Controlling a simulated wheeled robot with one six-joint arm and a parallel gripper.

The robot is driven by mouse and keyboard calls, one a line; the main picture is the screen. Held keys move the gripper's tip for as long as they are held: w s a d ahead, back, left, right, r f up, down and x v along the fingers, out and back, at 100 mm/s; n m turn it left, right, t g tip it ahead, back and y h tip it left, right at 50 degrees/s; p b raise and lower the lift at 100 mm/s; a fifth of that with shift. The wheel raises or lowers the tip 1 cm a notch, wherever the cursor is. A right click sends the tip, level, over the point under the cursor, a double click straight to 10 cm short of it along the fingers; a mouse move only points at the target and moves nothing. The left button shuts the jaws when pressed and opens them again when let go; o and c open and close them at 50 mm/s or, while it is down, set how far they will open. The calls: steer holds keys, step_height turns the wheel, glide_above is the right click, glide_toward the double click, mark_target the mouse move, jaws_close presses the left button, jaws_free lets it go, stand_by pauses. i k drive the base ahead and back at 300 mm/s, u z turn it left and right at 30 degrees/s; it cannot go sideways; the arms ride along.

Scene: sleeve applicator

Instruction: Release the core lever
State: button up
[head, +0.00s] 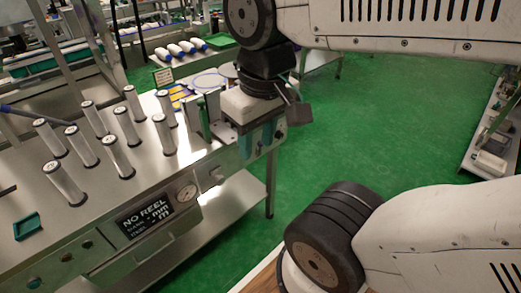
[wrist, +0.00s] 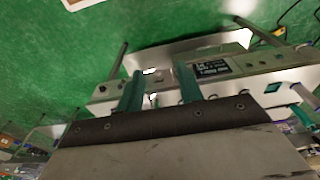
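My gripper (head: 259,142) points down at the right end of the steel bench (head: 100,215), by the bench's front corner. Its two teal fingers stand apart with nothing seen between them; the fingers also show in the wrist view (wrist: 158,88). I cannot pick out the core lever for sure in either view; my gripper and wrist hide part of the bench's end. In the wrist view, the machine's front with a black label (wrist: 210,68) lies beyond the fingertips.
Green floor (head: 370,125) is open to the right.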

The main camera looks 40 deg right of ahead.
mark_target(259, 144)
steer(key=z, duration=3.1)
steer(key=i, duration=0.35)
steer(key=u, duration=3.05)
